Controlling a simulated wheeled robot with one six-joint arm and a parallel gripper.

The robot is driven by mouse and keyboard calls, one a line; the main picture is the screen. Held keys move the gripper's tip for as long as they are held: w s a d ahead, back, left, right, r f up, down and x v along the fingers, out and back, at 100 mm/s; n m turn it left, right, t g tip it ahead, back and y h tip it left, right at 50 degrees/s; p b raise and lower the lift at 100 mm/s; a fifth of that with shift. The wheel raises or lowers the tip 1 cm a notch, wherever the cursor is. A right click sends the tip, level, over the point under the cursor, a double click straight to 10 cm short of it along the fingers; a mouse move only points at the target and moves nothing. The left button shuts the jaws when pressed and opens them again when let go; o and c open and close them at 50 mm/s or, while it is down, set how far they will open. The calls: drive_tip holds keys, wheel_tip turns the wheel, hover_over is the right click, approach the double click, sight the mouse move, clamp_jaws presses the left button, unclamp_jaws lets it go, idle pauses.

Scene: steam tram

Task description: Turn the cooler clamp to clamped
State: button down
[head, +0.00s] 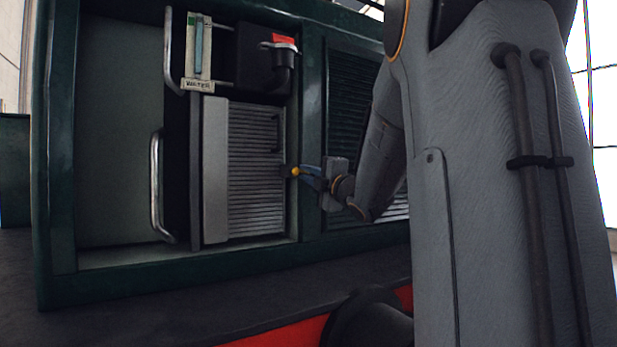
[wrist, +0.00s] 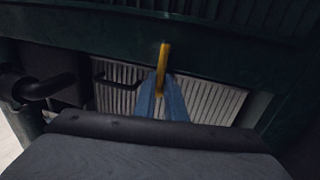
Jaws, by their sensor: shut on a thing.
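The cooler clamp shows as a small yellow handle (head: 294,171) at the right edge of the ribbed grey cooler (head: 255,200) in the head view. In the wrist view the yellow handle (wrist: 164,58) stands out between and beyond the fingertips. My gripper (head: 303,171) has blue fingers and is shut on the yellow handle. The fingers also show in the wrist view (wrist: 163,90), closed around it in front of the ribbed cooler. The clamp's pivot is hidden.
A dark green frame (head: 311,120) surrounds the cooler bay. A black pipe (head: 283,75) and a gauge labelled WATER (head: 198,85) are above the cooler. Metal rails (head: 156,190) stand at its left. A louvred panel (head: 350,100) lies to the right, partly behind my arm.

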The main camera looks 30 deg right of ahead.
drive_tip(key=shift+a, duration=0.45)
drive_tip(key=c, duration=2.2)
unclamp_jaws()
drive_tip(key=shift+f, duration=0.1)
drive_tip(key=o, duration=0.4)
drive_tip(key=shift+a, duration=0.3)
drive_tip(key=shift+c, duration=0.2)
drive_tip(key=shift+o, duration=0.2)
drive_tip(key=shift+w+a, duration=0.1)
drive_tip(key=shift+a, duration=0.6)
drive_tip(key=shift+s+d+r, duration=0.15)
drive_tip(key=shift+s+r, duration=0.05)
drive_tip(key=shift+d+f, duration=0.15)
drive_tip(key=shift+d, duration=0.6)
drive_tip(key=s+f, duration=0.1)
drive_tip(key=s, duration=0.6)
drive_tip(key=shift+s+a+f, duration=0.2)
drive_tip(key=shift+s, duration=0.2)
